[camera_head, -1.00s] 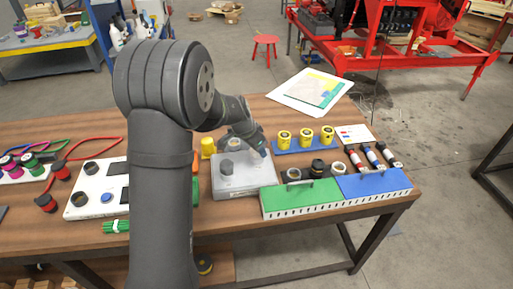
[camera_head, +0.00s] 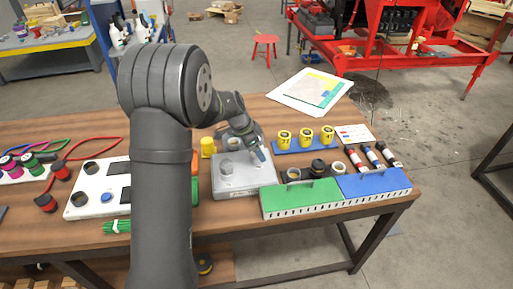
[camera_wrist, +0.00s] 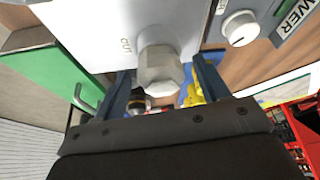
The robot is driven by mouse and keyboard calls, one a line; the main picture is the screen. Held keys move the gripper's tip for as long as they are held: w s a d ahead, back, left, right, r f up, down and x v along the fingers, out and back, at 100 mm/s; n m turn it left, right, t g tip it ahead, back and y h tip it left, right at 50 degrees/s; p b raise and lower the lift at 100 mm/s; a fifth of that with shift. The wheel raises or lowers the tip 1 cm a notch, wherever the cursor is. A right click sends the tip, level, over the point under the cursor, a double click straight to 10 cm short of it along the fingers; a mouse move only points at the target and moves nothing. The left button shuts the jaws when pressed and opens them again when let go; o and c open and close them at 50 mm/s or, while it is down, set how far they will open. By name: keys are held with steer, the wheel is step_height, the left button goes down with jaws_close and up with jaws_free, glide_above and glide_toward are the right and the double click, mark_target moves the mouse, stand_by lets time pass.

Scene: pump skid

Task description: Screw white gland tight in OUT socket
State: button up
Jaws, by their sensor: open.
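A pale hexagonal gland (camera_wrist: 160,72) sits on a round collar on the light grey box, beside the OUT lettering (camera_wrist: 126,46) in the wrist view. My gripper (camera_wrist: 162,88) is open, with one finger on each side of the gland. I see a gap at both sides; I cannot tell its exact depth. In the head view, the grey box (camera_head: 245,186) is on the table and my gripper (camera_head: 261,155) is at its right part. The gland there is not clearly visible behind my gripper. Another grey hexagonal piece (camera_head: 226,168) stands on the box's left part.
A green block (camera_head: 300,198) with a handle and a blue block (camera_head: 372,184) lie in front to the right. Yellow cups (camera_head: 306,136) stand on a blue strip behind. A white round knob (camera_wrist: 240,27) is near the box. A white panel (camera_head: 88,203) lies left.

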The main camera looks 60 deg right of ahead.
stand_by(0.3)
steer(key=n+t, duration=0.1)
steer(key=n, duration=0.1)
steer(key=n+h, duration=0.1)
steer(key=n, duration=0.1)
steer(key=shift+n+t, duration=0.3)
steer(key=shift+t, duration=0.1)
steer(key=shift+n+t, duration=0.8)
steer(key=shift+n, duration=1.5)
steer(key=shift+c, duration=0.5)
steer(key=c, duration=0.9)
steer(key=shift+m+g, duration=0.8)
steer(key=shift+m, duration=1.3)
steer(key=shift+c, duration=0.2)
steer(key=shift+m+g+y, duration=0.25)
steer(key=shift+m+g, duration=0.2)
steer(key=shift+m, duration=0.8)
steer(key=shift+m+g+y, duration=0.25)
steer(key=shift+m+g, duration=0.2)
steer(key=shift+m, duration=0.8)
